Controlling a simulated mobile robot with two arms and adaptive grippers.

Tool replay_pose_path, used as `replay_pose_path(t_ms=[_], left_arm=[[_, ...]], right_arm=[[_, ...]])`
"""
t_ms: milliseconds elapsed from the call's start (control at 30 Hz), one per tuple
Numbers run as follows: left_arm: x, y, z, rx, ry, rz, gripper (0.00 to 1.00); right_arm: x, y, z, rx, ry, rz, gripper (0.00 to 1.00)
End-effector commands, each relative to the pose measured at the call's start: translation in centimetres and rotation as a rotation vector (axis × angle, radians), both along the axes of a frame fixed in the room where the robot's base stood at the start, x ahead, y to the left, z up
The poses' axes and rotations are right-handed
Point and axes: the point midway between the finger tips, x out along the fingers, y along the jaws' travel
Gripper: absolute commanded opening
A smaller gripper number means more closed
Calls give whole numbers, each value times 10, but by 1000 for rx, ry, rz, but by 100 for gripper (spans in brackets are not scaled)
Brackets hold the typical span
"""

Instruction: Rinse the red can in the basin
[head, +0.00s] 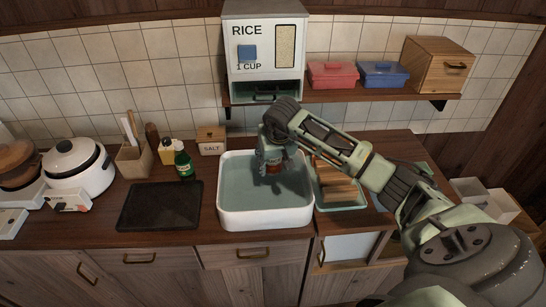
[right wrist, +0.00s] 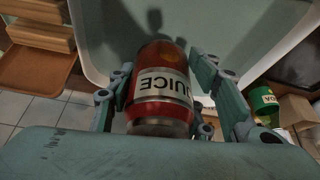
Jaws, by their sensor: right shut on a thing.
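The red can (right wrist: 160,88), with a white label reading JUICE, is between the fingers of my right gripper (right wrist: 165,100) in the right wrist view. The gripper is shut on it. In the head view my right gripper (head: 272,163) points down inside the white basin (head: 265,220), toward its back right part. My left gripper is not in view.
A green rack with wooden boards (head: 337,186) stands right of the basin. Left are a dark tray (head: 160,206), a green bottle (head: 184,163) and a salt box (head: 211,141). The rice dispenser (head: 264,50) and shelf (head: 345,98) hang above the counter behind.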

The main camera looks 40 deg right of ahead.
Motion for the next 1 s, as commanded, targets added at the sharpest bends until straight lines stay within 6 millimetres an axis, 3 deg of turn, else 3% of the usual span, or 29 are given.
replay_pose_path(t_ms=[100, 200, 600, 1000], left_arm=[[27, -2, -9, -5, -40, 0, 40], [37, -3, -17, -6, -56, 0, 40], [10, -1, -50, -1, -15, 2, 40], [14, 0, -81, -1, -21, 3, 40]], right_arm=[[0, 0, -15, -1, 0, 0, 34], [0, -1, -24, -1, -1, 0, 34], [0, -1, -60, 0, -1, 0, 34], [0, -1, -95, 0, -1, 0, 34]])
